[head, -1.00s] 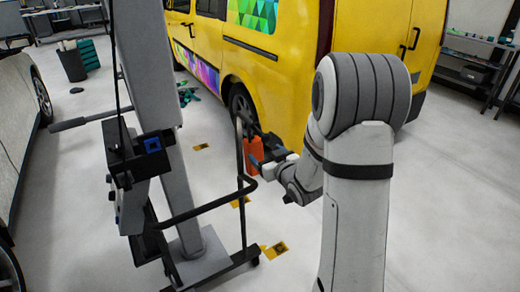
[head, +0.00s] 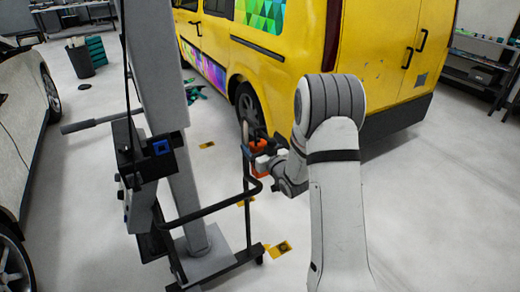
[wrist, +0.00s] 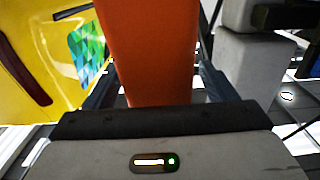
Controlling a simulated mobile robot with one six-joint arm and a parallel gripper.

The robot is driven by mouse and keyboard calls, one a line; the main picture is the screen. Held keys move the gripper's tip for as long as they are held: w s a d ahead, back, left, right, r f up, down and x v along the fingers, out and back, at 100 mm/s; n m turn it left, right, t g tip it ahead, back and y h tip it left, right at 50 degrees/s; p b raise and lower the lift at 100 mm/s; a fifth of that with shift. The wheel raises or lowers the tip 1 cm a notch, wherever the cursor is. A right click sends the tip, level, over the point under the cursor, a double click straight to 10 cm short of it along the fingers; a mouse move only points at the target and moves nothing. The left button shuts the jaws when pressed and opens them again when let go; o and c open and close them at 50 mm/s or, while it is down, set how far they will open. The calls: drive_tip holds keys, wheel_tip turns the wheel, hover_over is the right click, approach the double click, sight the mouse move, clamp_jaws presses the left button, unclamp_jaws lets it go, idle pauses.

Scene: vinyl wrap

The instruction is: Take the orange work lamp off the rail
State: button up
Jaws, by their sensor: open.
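The orange work lamp (head: 256,146) is upright at the black rail (head: 246,175) of the wheeled stand in the head view. My gripper (head: 258,163) is at the lamp and covers its middle. In the wrist view the lamp (wrist: 150,50) fills the space between the dark fingers of my gripper (wrist: 155,88). One finger is on each side of it, and the jaws are open. I cannot tell whether a finger touches the lamp. How the lamp hangs on the rail is hidden.
The stand's grey column (head: 165,100) and black control box (head: 150,150) rise left of the lamp. A yellow van (head: 290,60) is close behind. A grey car (head: 25,110) is at the left. The floor at right is clear.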

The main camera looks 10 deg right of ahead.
drive_tip(key=shift+c, duration=0.2)
drive_tip(key=c, duration=1.2)
drive_tip(key=shift+c, duration=0.3)
drive_tip(key=shift+r, duration=0.1)
drive_tip(key=shift+w+r, duration=0.1)
